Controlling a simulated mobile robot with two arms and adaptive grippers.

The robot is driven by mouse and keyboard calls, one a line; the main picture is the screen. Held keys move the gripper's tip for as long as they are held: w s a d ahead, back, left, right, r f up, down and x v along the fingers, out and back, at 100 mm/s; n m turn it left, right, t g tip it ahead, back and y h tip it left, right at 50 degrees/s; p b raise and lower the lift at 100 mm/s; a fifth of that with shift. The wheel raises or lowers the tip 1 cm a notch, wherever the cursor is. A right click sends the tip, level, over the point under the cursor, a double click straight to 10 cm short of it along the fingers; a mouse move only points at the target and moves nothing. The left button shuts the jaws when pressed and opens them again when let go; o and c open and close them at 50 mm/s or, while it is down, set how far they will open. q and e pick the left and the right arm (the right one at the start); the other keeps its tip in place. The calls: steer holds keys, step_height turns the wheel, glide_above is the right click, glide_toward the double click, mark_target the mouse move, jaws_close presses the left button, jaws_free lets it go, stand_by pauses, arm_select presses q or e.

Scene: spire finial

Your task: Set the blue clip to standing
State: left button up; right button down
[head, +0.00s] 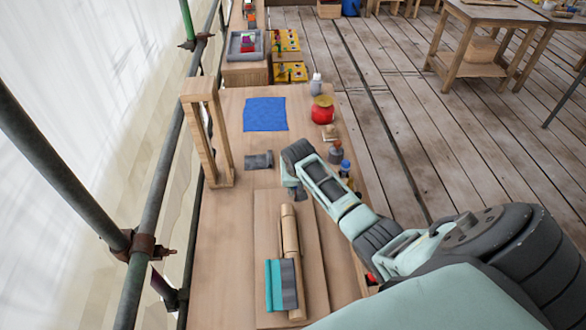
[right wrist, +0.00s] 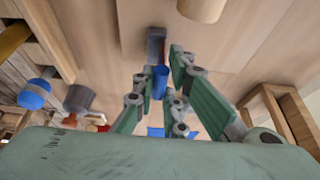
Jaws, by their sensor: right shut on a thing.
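The blue clip (right wrist: 160,82) is a small blue piece between the two green-padded fingers of my right gripper (right wrist: 172,80) in the right wrist view. The gripper is shut on it. A dark grey piece (right wrist: 156,45) shows just beyond the clip; I cannot tell whether they touch. In the head view my right gripper (head: 293,188) is over the workbench (head: 230,205), to the right of a flat grey block (head: 258,160). The clip is hidden there. My left gripper is in neither view.
A wooden frame (head: 207,135) stands at the bench's left edge. A blue cloth (head: 265,114) lies beyond, with a red pot (head: 322,114) to its right. A wooden cylinder (head: 290,235) and a teal-and-grey block (head: 281,286) lie on a board nearer me. A blue-capped bottle (head: 345,168) stands right.

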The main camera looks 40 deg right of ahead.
stand_by(0.5)
steer(key=c, duration=1.8)
jaws_free()
steer(key=shift+r, duration=0.1)
steer(key=v, duration=1.1)
steer(key=shift+s+r, duration=0.2)
steer(key=shift+r, duration=0.15)
steer(key=shift+f, duration=0.1)
